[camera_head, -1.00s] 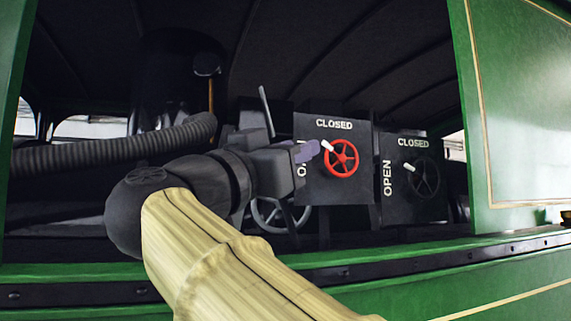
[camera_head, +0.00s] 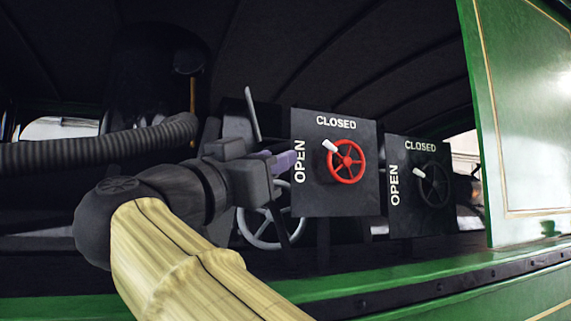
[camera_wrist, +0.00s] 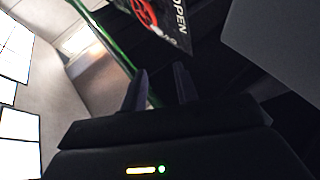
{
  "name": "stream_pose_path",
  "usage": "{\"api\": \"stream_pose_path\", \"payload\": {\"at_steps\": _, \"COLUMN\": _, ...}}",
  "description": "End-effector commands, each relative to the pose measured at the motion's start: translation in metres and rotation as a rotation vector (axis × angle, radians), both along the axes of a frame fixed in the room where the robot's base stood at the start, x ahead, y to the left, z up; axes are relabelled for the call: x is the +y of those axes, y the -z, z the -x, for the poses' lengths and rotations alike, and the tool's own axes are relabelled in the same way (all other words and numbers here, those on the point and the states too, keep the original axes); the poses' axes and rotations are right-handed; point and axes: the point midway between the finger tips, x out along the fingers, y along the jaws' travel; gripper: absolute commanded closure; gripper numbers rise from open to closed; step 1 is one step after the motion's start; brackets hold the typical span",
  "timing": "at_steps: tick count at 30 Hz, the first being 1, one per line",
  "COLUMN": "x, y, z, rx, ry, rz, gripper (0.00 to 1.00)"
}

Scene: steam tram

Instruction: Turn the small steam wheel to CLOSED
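A red wheel (camera_head: 346,162) with a white handle (camera_head: 329,146) is on a black panel (camera_head: 345,203) lettered OPEN at left and CLOSED on top. Its handle points up and left, between the two words. To its right, a similar dark wheel (camera_head: 433,185) with a white handle (camera_head: 418,173) is on a second panel (camera_head: 407,223) with the same words. I cannot tell which one the task names. My gripper (camera_head: 290,161) is just left of the red wheel's panel. In the wrist view my gripper (camera_wrist: 160,88) is open and empty, its fingers apart. The red wheel (camera_wrist: 145,12) shows there, partly cut off.
A larger grey wheel (camera_head: 262,228) stands behind my gripper, with a lever (camera_head: 253,115) above. A ribbed hose (camera_head: 110,149) runs at the left. The green sill (camera_head: 400,278) lies below, and a green side panel (camera_head: 525,120) bounds the right.

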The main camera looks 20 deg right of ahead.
Motion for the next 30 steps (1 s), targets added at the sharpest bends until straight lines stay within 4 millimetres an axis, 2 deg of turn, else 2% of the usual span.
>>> {"api": "stream_pose_path", "payload": {"at_steps": 8, "x": -0.016, "y": -0.002, "z": -0.010, "rx": 0.001, "ry": 0.004, "rz": 0.001, "gripper": 0.70}}
{"api": "stream_pose_path", "payload": {"at_steps": 26, "x": -0.100, "y": -0.003, "z": -0.066, "rx": 0.004, "ry": -0.004, "rz": 0.001, "gripper": 0.70}}
{"api": "stream_pose_path", "payload": {"at_steps": 30, "x": -0.118, "y": -0.014, "z": -0.077, "rx": 0.002, "ry": -0.004, "rz": 0.000, "gripper": 0.70}}
